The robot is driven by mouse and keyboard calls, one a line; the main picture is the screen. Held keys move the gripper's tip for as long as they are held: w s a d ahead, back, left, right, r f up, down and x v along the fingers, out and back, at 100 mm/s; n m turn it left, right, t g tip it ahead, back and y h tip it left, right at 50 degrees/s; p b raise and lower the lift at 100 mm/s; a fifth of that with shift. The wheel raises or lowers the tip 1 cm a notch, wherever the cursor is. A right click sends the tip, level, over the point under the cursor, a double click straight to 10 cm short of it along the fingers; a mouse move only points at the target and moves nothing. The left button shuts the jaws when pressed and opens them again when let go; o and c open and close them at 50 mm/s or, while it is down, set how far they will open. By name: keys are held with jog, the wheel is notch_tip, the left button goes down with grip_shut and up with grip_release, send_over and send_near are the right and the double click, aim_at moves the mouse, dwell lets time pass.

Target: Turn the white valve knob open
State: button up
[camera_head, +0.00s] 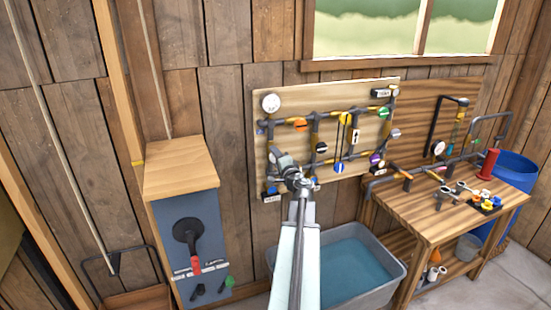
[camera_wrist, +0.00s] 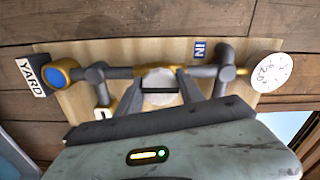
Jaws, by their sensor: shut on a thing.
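The white valve knob (camera_wrist: 158,74) is round and sits on a dark pipe on the wooden board (camera_wrist: 110,50). In the wrist view it lies between the two fingers of my gripper (camera_wrist: 160,92), which is shut on it. A dark bar crosses the knob's face, level in that view. In the head view my gripper (camera_head: 284,162) reaches the lower left part of the board, and my gripper and wrist hide the knob there.
A white round gauge (camera_head: 271,103) is at the board's upper left. Several coloured knobs and pipes fill the board to the right. A grey water tub (camera_head: 391,278) stands below, a lever cabinet (camera_head: 170,225) at left, and a workbench (camera_head: 430,215) with fittings at right.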

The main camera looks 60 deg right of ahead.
jog(key=o, duration=1.4)
jog(key=shift+w, duration=0.1)
jog(key=shift+a, duration=0.1)
jog(key=v, duration=0.7)
jog(key=shift+s+a, duration=0.2)
jog(key=shift+s, duration=0.15)
